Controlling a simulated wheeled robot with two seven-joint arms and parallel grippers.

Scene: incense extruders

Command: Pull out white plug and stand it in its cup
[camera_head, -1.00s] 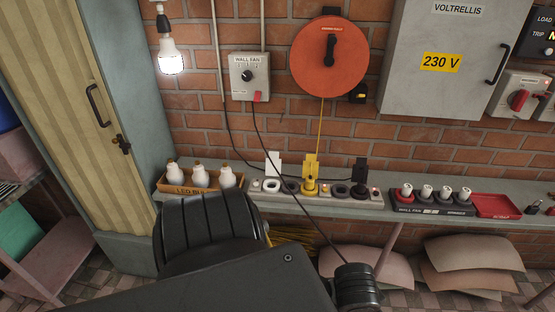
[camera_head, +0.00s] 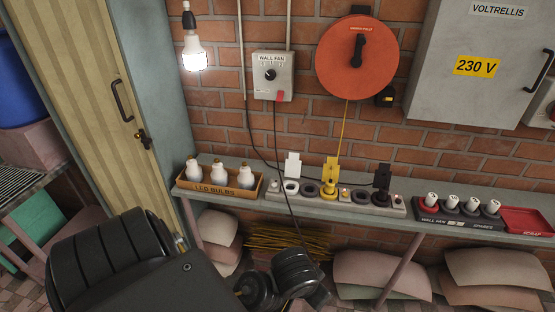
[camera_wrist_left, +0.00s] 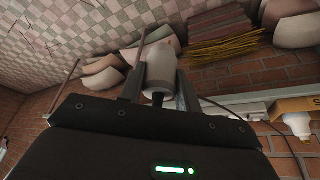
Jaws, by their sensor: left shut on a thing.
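My left gripper (camera_wrist_left: 161,58) is shut on a pale, rounded thing with a dark neck, which looks like the white plug (camera_wrist_left: 161,72); its dark end faces the wrist camera. In the head view this gripper is hidden behind my own arm at the lower left and bottom. A white tag (camera_head: 293,165) stands behind a white ring on the socket strip (camera_head: 390,207); no plug body shows in that ring. A dark cord from the wall fan box (camera_head: 272,76) runs down behind my arm. I cannot make out the plug's cup. My right gripper is not in view.
A yellow plug (camera_head: 328,186) and a black plug (camera_head: 381,192) stand in the strip. A box of LED bulbs (camera_head: 218,189) stands left of it. A spares tray (camera_head: 447,219) and red scrap tray (camera_head: 527,221) stand right. Sacks (camera_head: 382,272) lie under the bench.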

